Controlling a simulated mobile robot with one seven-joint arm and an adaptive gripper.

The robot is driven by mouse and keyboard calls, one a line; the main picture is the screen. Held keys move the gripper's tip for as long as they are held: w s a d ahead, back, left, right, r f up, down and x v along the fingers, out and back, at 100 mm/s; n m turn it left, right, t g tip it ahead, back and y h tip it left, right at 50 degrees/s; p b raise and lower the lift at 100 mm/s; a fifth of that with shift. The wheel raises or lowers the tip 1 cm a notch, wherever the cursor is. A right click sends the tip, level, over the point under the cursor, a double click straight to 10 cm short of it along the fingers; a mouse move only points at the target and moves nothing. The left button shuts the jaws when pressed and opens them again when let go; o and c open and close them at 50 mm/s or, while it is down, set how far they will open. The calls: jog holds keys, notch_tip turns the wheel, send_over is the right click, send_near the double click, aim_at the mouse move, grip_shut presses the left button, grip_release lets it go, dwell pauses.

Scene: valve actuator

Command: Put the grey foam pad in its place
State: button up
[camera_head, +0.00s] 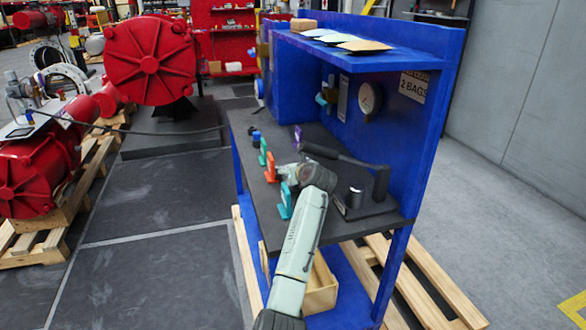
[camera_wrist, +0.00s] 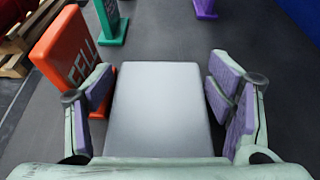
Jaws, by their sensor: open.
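A light grey flat rectangular block, which looks like the grey foam pad (camera_wrist: 160,105), lies between the fingers of my gripper (camera_wrist: 165,100) in the wrist view. The fingers have purple inner pads and stand open, with a narrow gap on each side of the pad. The near end of the pad is hidden by my gripper's body. In the head view my gripper (camera_head: 287,172) is low over the dark bench top (camera_head: 330,150), beside the orange stand. I cannot make out the pad there, and its place is not identifiable.
An orange lettered stand (camera_wrist: 75,55) is close to my left finger. Green (camera_wrist: 112,22) and purple (camera_wrist: 205,8) stands are farther off. In the head view a teal stand (camera_head: 286,200) is near the front edge, and a black lever tool (camera_head: 345,160) lies to the right. A blue shelf (camera_head: 370,60) overhangs the back.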

jog(key=shift+b+v, duration=1.1)
jog(key=shift+v, duration=2.7)
